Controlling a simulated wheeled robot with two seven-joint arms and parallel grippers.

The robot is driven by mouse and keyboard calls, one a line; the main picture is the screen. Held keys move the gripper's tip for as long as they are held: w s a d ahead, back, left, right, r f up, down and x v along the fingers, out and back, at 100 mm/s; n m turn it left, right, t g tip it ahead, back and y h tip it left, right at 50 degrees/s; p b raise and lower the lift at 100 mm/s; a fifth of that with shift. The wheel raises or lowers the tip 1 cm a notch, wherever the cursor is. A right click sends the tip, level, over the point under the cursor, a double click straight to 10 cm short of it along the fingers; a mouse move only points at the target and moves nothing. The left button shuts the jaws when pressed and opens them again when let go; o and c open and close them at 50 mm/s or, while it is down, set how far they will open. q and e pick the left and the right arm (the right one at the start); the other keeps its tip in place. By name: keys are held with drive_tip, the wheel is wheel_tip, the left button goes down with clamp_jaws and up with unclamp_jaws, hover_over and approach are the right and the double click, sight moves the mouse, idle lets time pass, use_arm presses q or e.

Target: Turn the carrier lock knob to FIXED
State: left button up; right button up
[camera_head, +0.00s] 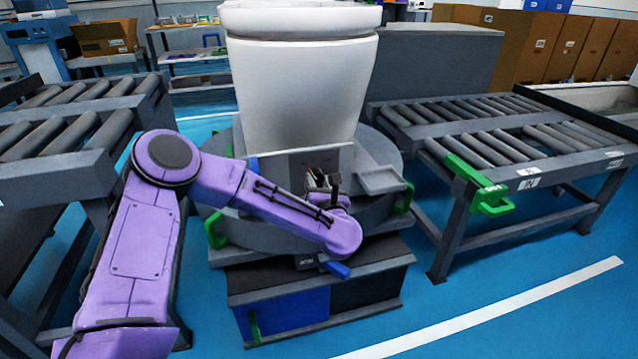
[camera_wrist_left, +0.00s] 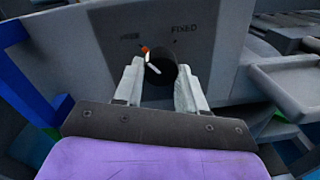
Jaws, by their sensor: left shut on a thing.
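The carrier lock knob (camera_wrist_left: 161,67) is a dark round knob on a grey panel (camera_wrist_left: 221,45) in the left wrist view. My left gripper (camera_wrist_left: 160,75) has one finger on each side of it and is shut on it. The knob's white pointer mark tilts up and left, toward an orange mark and the blurred left label. The word FIXED (camera_wrist_left: 184,28) is printed up and right of the knob. In the head view my left gripper (camera_head: 322,184) is at the front of the carrier, below the white toilet (camera_head: 300,90); the knob is hard to make out there. My right gripper is not in view.
The toilet stands on a round grey carrier (camera_head: 382,150) with green tabs. A small grey tray (camera_head: 382,180) sticks out right of my gripper, and also shows in the wrist view (camera_wrist_left: 290,88). Roller conveyors stand at left (camera_head: 65,135) and right (camera_head: 480,135).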

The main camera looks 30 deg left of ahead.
use_arm(q)
drive_tip(key=m+p, duration=0.2)
drive_tip(key=m, duration=0.1)
drive_tip(key=shift+r+p, duration=0.2)
drive_tip(key=shift+p, duration=0.2)
drive_tip(key=m+p, duration=0.4)
drive_tip(key=m, duration=0.1)
drive_tip(key=shift+s+m, duration=0.1)
drive_tip(key=shift+m, duration=0.2)
drive_tip(key=m+p, duration=0.2)
drive_tip(key=m, duration=0.1)
drive_tip(key=shift+f+m+g+p, duration=0.1)
drive_tip(key=shift+m+g+p, duration=0.3)
drive_tip(key=shift+m+p, duration=1)
drive_tip(key=shift+m, duration=0.5)
drive_tip(key=o, duration=1.1)
drive_tip(key=shift+c, duration=0.2)
drive_tip(key=shift+d, duration=0.1)
